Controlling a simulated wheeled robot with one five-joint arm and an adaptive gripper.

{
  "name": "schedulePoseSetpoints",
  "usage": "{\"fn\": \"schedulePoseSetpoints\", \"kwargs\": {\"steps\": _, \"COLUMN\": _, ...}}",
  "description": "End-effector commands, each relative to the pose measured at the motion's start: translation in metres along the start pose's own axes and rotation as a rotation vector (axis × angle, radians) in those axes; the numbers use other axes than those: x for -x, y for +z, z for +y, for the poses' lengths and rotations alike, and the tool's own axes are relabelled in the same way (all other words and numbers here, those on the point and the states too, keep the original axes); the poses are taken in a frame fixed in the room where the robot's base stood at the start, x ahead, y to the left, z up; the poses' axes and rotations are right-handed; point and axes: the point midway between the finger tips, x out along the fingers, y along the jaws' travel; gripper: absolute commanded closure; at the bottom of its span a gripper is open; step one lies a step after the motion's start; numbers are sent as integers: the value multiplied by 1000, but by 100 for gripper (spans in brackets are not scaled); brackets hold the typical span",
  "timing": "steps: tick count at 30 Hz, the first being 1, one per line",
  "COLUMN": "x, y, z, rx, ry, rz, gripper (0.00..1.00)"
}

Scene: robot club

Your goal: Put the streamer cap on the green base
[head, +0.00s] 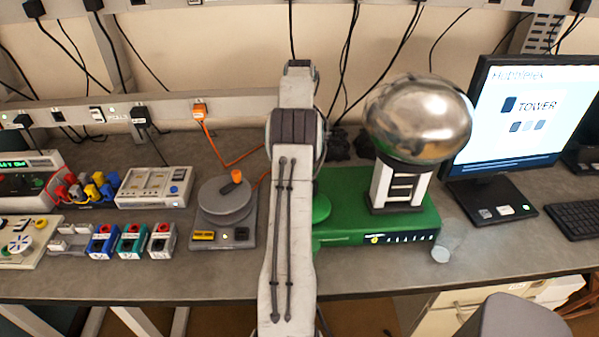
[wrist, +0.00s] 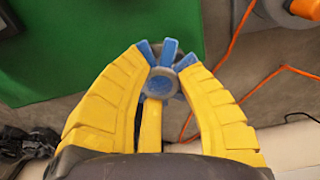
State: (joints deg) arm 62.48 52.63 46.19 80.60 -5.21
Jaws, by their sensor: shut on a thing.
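The streamer cap (wrist: 162,82) shows in the wrist view as a grey hub with blue strips fanning out. My gripper (wrist: 168,72) has its yellow fingers shut around the cap and holds it at the fingertips. The green base (head: 345,187) lies on the bench right of my arm in the head view. It also fills the upper left of the wrist view (wrist: 70,45), beside and behind the cap. The cap appears near the base's edge; I cannot tell its height. In the head view my arm hides the gripper and the cap.
A shiny metal sphere (head: 418,118) on a white column stands on the base's right part. A grey turntable (head: 225,200) with an orange knob stands left of my arm. A monitor (head: 515,115) is at right. Orange cables run behind on the bench.

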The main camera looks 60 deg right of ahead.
Motion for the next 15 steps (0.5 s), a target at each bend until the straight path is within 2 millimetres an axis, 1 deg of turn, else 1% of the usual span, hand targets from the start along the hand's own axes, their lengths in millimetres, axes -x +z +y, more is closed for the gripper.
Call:
{"fn": "schedulePoseSetpoints", "kwargs": {"steps": 1, "x": -8, "y": 1, "z": 0, "rx": 0, "ry": 0, "rz": -3, "gripper": 100}}
{"fn": "schedulePoseSetpoints", "kwargs": {"steps": 3, "x": -17, "y": 1, "z": 0, "rx": 0, "ry": 0, "rz": -2, "gripper": 100}}
{"fn": "schedulePoseSetpoints", "kwargs": {"steps": 6, "x": -26, "y": 0, "z": 0, "rx": 0, "ry": 0, "rz": -1, "gripper": 100}}
{"fn": "schedulePoseSetpoints", "kwargs": {"steps": 11, "x": -33, "y": 0, "z": 0, "rx": 0, "ry": 0, "rz": -1, "gripper": 100}}
{"fn": "schedulePoseSetpoints", "kwargs": {"steps": 15, "x": -48, "y": 1, "z": 0, "rx": 0, "ry": 0, "rz": -3, "gripper": 100}}
